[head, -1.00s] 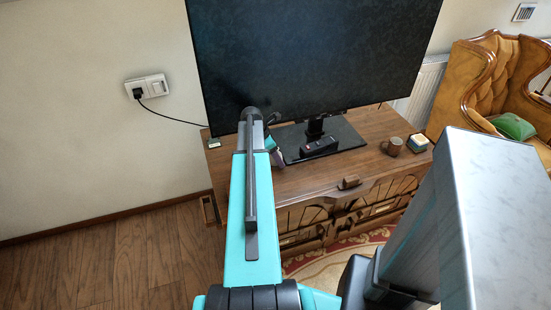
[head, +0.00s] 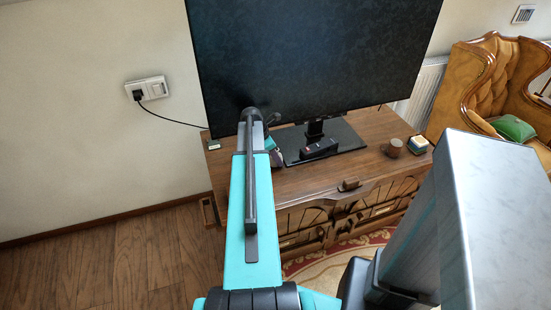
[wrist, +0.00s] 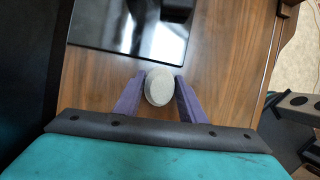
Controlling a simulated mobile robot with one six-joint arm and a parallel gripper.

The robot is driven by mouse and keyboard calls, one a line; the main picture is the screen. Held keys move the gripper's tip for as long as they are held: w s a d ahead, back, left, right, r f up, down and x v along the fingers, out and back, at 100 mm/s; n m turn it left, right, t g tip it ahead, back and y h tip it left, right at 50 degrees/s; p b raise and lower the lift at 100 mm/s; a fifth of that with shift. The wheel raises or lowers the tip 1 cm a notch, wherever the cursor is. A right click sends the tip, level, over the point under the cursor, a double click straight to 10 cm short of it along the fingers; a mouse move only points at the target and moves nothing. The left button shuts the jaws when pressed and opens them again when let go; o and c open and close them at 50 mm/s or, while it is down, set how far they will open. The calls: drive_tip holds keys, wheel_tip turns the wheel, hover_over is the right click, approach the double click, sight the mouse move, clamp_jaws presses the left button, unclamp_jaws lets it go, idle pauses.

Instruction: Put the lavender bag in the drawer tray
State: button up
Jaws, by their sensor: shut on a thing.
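In the wrist view, my gripper (wrist: 159,98) is shut on a pale grey, rounded thing, which I take to be the lavender bag (wrist: 159,87). A purple finger is on each side of it, over the wooden cabinet top. I cannot tell the gap below it. In the head view my gripper (head: 275,155) is partly hidden behind my teal arm, near the left end of the cabinet, and the bag cannot be made out. The drawer tray cannot be made out; drawer fronts show on the cabinet (head: 330,220).
A large dark screen (head: 310,60) stands at the back of the cabinet on a glossy black base (head: 345,137). A black remote (head: 320,149) lies on that base. A brown mug (head: 394,148) and small stacked blocks (head: 417,144) are at the right. A mustard armchair (head: 492,75) stands beyond.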

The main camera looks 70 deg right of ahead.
wheel_tip(320, 180, up, 2)
drive_tip(key=shift+r, duration=0.25)
drive_tip(key=shift+a+r, duration=0.25)
drive_tip(key=shift+r, duration=0.05)
drive_tip(key=s+a, duration=0.1)
drive_tip(key=a, duration=0.3)
drive_tip(key=s+a+b, duration=0.1)
drive_tip(key=a, duration=0.3)
drive_tip(key=s+a+r, duration=0.1)
drive_tip(key=a, duration=0.3)
drive_tip(key=shift+s+a, duration=0.15)
drive_tip(key=shift+s, duration=0.15)
drive_tip(key=shift+a+r, duration=0.15)
drive_tip(key=shift+r, duration=0.1)
drive_tip(key=shift+s+a+p, duration=0.1)
drive_tip(key=shift+a+p, duration=0.05)
drive_tip(key=shift+p, duration=0.8)
drive_tip(key=shift+a+p, duration=0.1)
drive_tip(key=shift+p, duration=0.3)
drive_tip(key=shift+a+r+p, duration=0.1)
drive_tip(key=shift+a+p, duration=0.1)
drive_tip(key=shift+p, duration=0.6)
drive_tip(key=a+p, duration=0.1)
drive_tip(key=p, duration=0.2)
drive_tip(key=shift+s+a, duration=0.1)
drive_tip(key=shift+s, duration=0.1)
drive_tip(key=shift+a+p, duration=0.1)
drive_tip(key=shift+p, duration=0.4)
